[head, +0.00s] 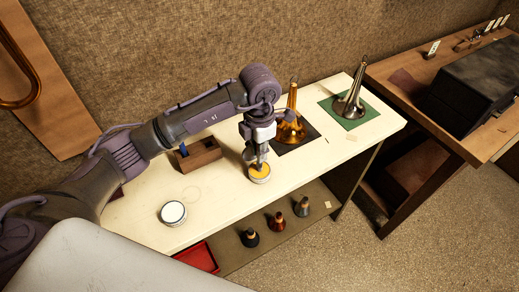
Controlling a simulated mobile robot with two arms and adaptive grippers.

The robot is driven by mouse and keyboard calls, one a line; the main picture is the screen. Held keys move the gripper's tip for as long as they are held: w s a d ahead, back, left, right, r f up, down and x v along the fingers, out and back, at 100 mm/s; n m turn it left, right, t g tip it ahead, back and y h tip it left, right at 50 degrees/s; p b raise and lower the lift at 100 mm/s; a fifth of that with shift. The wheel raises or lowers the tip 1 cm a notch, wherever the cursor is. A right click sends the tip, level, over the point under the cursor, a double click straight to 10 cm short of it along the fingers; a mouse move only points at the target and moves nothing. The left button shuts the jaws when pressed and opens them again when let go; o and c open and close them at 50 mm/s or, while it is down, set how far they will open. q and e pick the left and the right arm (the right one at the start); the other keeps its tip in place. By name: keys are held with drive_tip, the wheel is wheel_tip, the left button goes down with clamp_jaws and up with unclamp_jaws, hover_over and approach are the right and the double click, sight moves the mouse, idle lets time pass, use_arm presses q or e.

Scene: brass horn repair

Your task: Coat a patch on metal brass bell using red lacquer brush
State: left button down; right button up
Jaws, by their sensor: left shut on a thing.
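My left gripper (259,160) points down over an open tin (260,178) with amber contents, near the table's front edge. It is shut on a slim thing, likely a brush, mostly hidden by the fingers; its tip is at or just above the amber surface, I cannot tell which. A shiny golden brass bell (291,126) stands upright on a dark mat just behind and right of the gripper, partly hidden by my arm. A silvery metal bell (348,106) stands on a green mat (329,106) further right. My right gripper is not in view.
A wooden holder (207,153) with a blue-handled tool (183,150) stands left of the gripper. A pale round tin (173,212) is front left. Several bottles and a red tray (199,257) are on the lower shelf (318,228).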

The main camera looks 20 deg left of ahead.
use_arm(q)
drive_tip(key=shift+f, duration=0.15)
idle(1.3)
drive_tip(key=shift+r+p, duration=1.55)
drive_tip(key=shift+r, duration=2.05)
